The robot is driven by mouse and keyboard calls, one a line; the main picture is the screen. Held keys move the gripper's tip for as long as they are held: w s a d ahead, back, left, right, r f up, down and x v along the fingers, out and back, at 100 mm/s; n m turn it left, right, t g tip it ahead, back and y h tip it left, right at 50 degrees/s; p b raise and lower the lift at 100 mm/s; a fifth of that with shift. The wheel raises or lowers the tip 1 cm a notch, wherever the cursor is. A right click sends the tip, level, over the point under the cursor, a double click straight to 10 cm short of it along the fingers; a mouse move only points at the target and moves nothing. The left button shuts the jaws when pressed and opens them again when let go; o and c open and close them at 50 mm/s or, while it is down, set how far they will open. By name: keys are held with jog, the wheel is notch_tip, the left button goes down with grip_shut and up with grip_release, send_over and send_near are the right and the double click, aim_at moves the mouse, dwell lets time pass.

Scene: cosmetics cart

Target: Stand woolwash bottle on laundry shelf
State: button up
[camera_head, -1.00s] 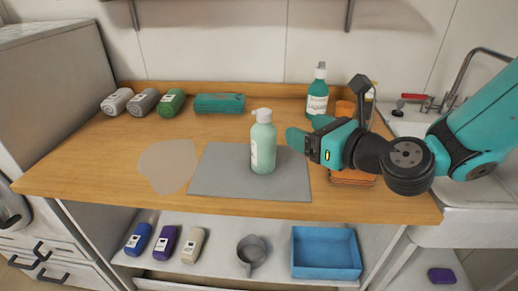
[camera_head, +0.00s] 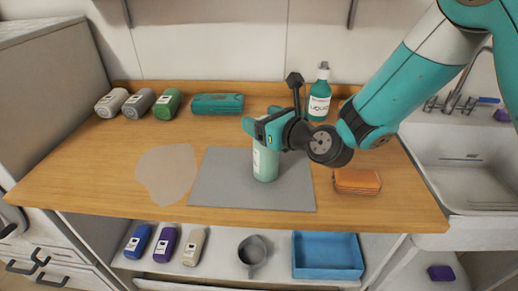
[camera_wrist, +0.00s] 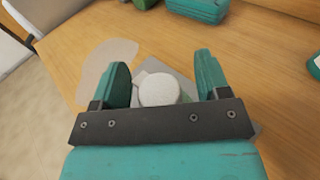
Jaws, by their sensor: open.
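A mint-green pump bottle (camera_head: 265,166) stands upright on the grey mat (camera_head: 215,185) on the wooden counter. Its label is too small to read, so I cannot confirm that it is the woolwash. My gripper (camera_head: 262,119) is open at the top of this bottle and hides its pump head in the head view. The lower shelf (camera_head: 215,270) under the counter holds blue, purple and beige bottles.
Behind my gripper stands a teal-green spray bottle (camera_head: 319,98). Grey and green bottles (camera_head: 167,104) and a teal box (camera_head: 217,104) line the back. An orange sponge stack (camera_head: 357,180) lies right of the mat.

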jog(key=shift+w+a, duration=0.1)
jog(key=shift+a, duration=0.05)
jog(key=c, duration=0.3)
grip_shut()
